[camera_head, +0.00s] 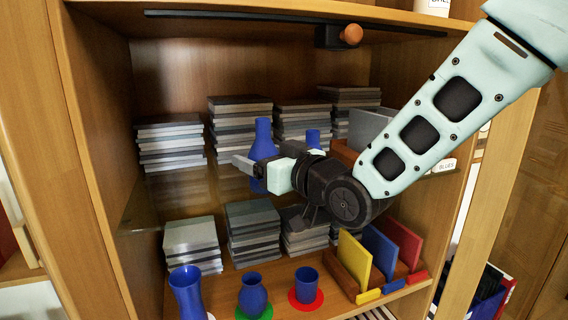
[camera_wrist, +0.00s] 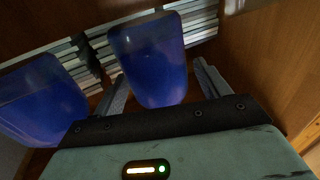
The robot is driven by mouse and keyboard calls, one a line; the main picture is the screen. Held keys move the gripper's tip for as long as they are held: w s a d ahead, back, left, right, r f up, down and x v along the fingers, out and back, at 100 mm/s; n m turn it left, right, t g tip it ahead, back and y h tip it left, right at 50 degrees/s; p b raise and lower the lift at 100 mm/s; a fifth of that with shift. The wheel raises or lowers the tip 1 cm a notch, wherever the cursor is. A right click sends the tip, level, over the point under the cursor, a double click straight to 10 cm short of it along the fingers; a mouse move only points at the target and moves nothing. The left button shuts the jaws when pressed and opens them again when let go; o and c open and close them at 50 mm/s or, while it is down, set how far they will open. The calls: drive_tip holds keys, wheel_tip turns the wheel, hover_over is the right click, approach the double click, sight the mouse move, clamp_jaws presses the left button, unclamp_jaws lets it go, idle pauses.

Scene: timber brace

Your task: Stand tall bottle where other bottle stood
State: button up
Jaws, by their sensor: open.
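A tall blue bottle (camera_head: 263,132) with a narrower neck stands on the upper glass shelf; my gripper (camera_head: 248,163) crosses in front of its middle. A second blue piece (camera_head: 312,138) shows behind my gripper, its lower part hidden. In the wrist view, a blue body (camera_wrist: 152,60) lies between the two spread fingers of my gripper (camera_wrist: 163,88), with gaps visible at its sides. It seems to be the tall bottle. Another blue body (camera_wrist: 38,100) is outside the left finger. My gripper is open.
Below stand a blue vase (camera_head: 187,292), a round blue vase (camera_head: 252,294) on a green disc (camera_head: 268,312) and a blue cup (camera_head: 307,284) on a red disc (camera_head: 319,301). Grey stacks (camera_head: 170,143) fill the back. A wooden rack (camera_head: 345,278) holds coloured cards. A knob (camera_head: 351,34) hangs above.

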drive_tip(key=b+v, duration=0.5)
drive_tip(key=v, duration=0.7)
drive_tip(key=shift+s, duration=0.1)
